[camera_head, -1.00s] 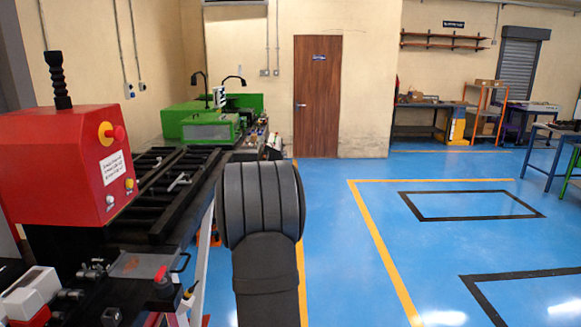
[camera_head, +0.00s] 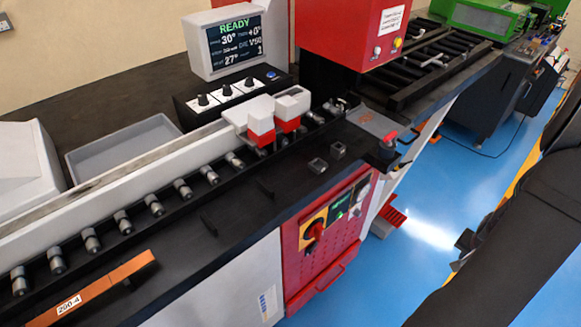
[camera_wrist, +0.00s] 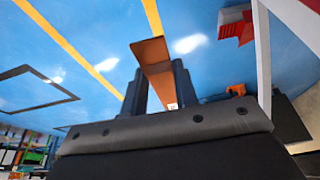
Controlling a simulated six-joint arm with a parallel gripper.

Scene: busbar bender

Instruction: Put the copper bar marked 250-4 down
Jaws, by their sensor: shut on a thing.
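In the wrist view my gripper (camera_wrist: 159,82) is shut on a copper bar (camera_wrist: 152,52). The bar sticks out beyond the two dark fingers, over blue floor. A small white label edge shows low on it, too little to read. In the head view the held bar cannot be made out; my dark arm fills the right edge. Another copper bar (camera_head: 105,284) lies at the front left of the bender bench, with a white label that seems to read 200-4.
A roller row (camera_head: 153,205) runs along the bench, with a grey tray (camera_head: 125,146) behind it. The display (camera_head: 236,44) reads READY. A red press head (camera_head: 350,30) stands at the back. The dark bench top (camera_head: 215,240) has clear room in front of the rollers.

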